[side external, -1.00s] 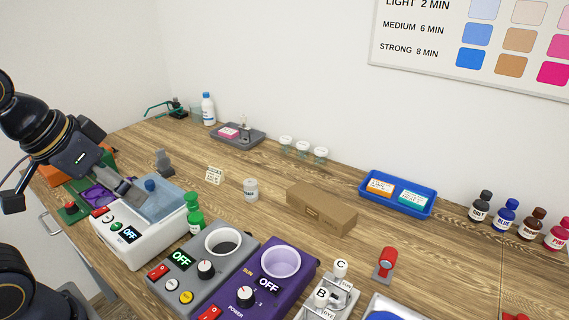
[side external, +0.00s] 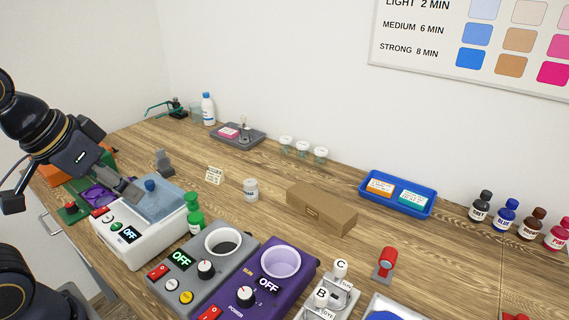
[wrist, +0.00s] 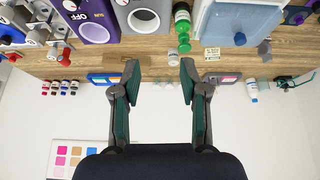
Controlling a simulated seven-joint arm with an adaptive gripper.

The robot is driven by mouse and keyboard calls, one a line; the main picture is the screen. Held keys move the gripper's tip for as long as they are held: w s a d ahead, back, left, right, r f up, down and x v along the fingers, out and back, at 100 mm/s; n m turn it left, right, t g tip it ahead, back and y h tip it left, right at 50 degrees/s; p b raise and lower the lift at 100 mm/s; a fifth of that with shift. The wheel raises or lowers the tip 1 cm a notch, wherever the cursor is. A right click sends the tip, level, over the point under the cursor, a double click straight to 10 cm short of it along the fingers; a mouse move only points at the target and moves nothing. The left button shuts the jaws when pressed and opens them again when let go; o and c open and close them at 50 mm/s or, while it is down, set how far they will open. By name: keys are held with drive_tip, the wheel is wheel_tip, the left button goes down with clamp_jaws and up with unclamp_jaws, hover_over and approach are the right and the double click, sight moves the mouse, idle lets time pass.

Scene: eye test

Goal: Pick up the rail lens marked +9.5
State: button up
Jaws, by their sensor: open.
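No lens with a readable +9.5 mark shows in either view, so I cannot tell where it is. My gripper (side external: 134,193) is at the left in the side view, over or beside the white cleaner unit (side external: 125,248) with its grey-blue lid (side external: 165,200). In the wrist view my gripper (wrist: 160,68) has its two fingers wide apart, with nothing between them. A small sign (side external: 215,175) stands on the table, its text too small to read.
Grey (side external: 195,262) and purple (side external: 283,280) heater units stand at the front. A brown box (side external: 320,210), a white-lidded jar (side external: 251,190) and a green bottle (side external: 195,219) are nearby. A blue tray (side external: 402,209) and several dye bottles (side external: 505,216) stand right.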

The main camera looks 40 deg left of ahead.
drive_tip(key=w+d+r+n+g+h, duration=0.1)
drive_tip(key=w+d+r+n+h, duration=0.5)
drive_tip(key=n, duration=0.4)
drive_tip(key=w+a+n+t+h, duration=0.2)
drive_tip(key=w+a+n+t, duration=0.2)
drive_tip(key=w+a+n, duration=0.75)
drive_tip(key=w+a+f+n+t+y, duration=0.2)
drive_tip(key=a+f+n, duration=0.25)
drive_tip(key=a, duration=0.75)
drive_tip(key=w+a+f+n+t+y, duration=0.1)
drive_tip(key=a+f+n+t, duration=0.3)
drive_tip(key=a, duration=0.7)
drive_tip(key=s+a+f+n+g+y, duration=0.1)
drive_tip(key=s+a+f+n+y, duration=0.15)
drive_tip(key=a+f, duration=0.3)
drive_tip(key=n, duration=0.2)
approach(156, 153)
drive_tip(key=a+x, duration=0.1)
drive_tip(key=x, duration=0.5)
drive_tip(key=shift+y, duration=0.45)
drive_tip(key=x, duration=0.4)
drive_tip(key=d+x, duration=0.1)
drive_tip(key=x, duration=0.1)
drive_tip(key=shift+s, duration=0.15)
clamp_jaws()
